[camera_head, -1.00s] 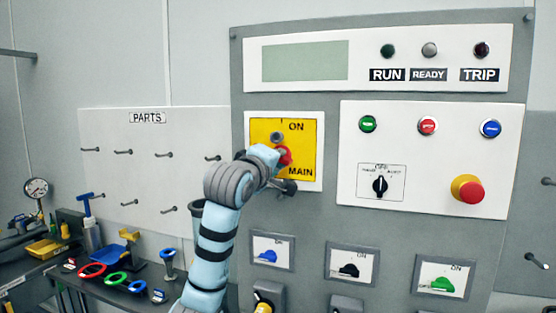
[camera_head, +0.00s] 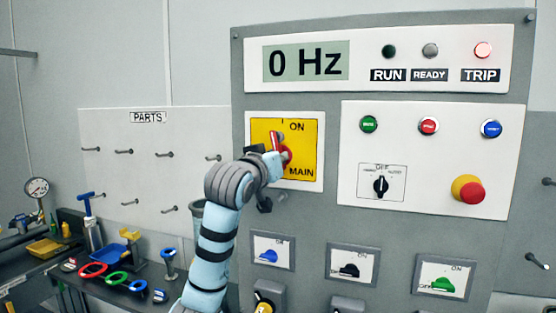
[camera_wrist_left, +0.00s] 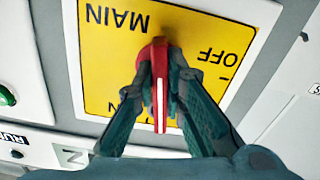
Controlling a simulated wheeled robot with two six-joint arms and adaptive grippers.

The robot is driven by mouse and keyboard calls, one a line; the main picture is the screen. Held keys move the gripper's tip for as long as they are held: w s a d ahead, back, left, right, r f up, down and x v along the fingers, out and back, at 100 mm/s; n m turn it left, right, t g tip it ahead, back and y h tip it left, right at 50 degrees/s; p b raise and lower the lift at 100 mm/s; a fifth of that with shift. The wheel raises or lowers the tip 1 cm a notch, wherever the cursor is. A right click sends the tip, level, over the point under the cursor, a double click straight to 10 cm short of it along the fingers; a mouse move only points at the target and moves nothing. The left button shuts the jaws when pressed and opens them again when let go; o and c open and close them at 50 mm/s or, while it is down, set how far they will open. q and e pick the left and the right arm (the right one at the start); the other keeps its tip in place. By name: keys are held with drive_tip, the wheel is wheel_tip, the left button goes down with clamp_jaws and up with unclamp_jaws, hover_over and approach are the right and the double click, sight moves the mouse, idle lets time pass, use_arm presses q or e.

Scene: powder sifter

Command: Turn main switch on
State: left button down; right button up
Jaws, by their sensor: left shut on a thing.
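The main switch is a yellow plate (camera_head: 308,150) marked ON and MAIN, with a red rotary handle (camera_head: 275,140) on it. The handle points up, its tip by the mark beside ON. In the left wrist view the plate (camera_wrist_left: 105,60) appears upside down, with OFF at the right, and the red handle (camera_wrist_left: 161,100) with its white line points down the picture. My left gripper (camera_wrist_left: 160,85) is shut on the handle, one finger on each side. In the head view the left gripper (camera_head: 276,160) partly covers the handle and the plate. My right gripper is not in view.
The display (camera_head: 306,62) reads 0 Hz and the TRIP lamp (camera_head: 483,50) is lit; the RUN and READY lamps look unlit. A selector (camera_head: 380,185), push buttons and a red mushroom button (camera_head: 470,191) are to the right. Three small switches sit below. A tool-laden bench is at lower left.

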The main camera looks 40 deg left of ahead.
use_arm(q)
drive_tip(key=shift+f+m, duration=0.15)
drive_tip(key=shift+m, duration=1.05)
drive_tip(key=c, duration=1.9)
unclamp_jaws()
drive_tip(key=shift+c, duration=0.2)
drive_tip(key=shift+s, duration=0.1)
drive_tip(key=shift+s, duration=0.15)
drive_tip(key=v, duration=1.1)
drive_tip(key=shift+s+d, duration=0.2)
drive_tip(key=shift+s, duration=0.15)
